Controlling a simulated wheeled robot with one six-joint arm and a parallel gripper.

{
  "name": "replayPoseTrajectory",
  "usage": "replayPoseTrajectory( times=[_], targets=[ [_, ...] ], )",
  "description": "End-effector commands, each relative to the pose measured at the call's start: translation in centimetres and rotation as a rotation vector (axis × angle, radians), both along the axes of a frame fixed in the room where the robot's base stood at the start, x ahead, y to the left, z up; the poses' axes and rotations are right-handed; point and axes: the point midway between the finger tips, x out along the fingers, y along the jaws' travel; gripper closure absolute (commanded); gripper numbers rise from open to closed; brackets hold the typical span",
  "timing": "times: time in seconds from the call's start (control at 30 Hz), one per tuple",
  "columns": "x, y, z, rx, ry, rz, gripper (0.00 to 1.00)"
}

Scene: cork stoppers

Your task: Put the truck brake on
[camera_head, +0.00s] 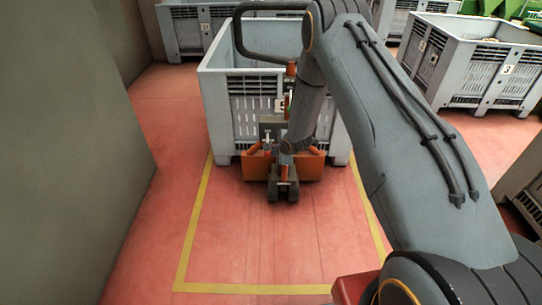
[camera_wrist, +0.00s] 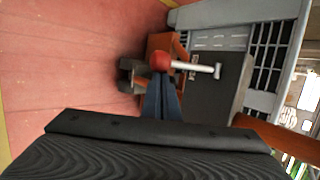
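The truck (camera_head: 256,168) is an orange pallet truck with a black loop handle (camera_head: 238,38), standing at the front of a grey crate. In the wrist view a metal lever (camera_wrist: 195,67) with a red ball knob (camera_wrist: 160,61) sticks out beside a dark panel (camera_wrist: 215,95); I take this to be the brake. My gripper (camera_wrist: 162,82) has its dark fingers close together, tips right at the knob. I cannot tell whether they touch it. In the head view my arm reaches down to the truck's front and hides part of it.
The grey slatted crate (camera_head: 217,110) stands behind the truck. A yellow line (camera_head: 190,235) marks a bay on the red floor. A grey wall (camera_head: 60,150) is at the left. More crates (camera_head: 480,65) stand at the right and back. The floor in front is clear.

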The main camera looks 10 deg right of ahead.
Motion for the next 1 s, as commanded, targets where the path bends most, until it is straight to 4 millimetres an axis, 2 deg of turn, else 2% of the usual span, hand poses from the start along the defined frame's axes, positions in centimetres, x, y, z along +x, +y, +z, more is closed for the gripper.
replayPoseTrajectory(
  times=[0.1, 0.5, 1.0],
  targets=[
    [0.0, -0.1, 1.5, 0.001, -0.006, -0.002, 1.00],
    [0.4, -0.1, 5.0, 0.001, -0.008, -0.001, 1.00],
    [0.8, -0.4, 6.3, 0.000, -0.003, -0.004, 1.00]
  ],
)
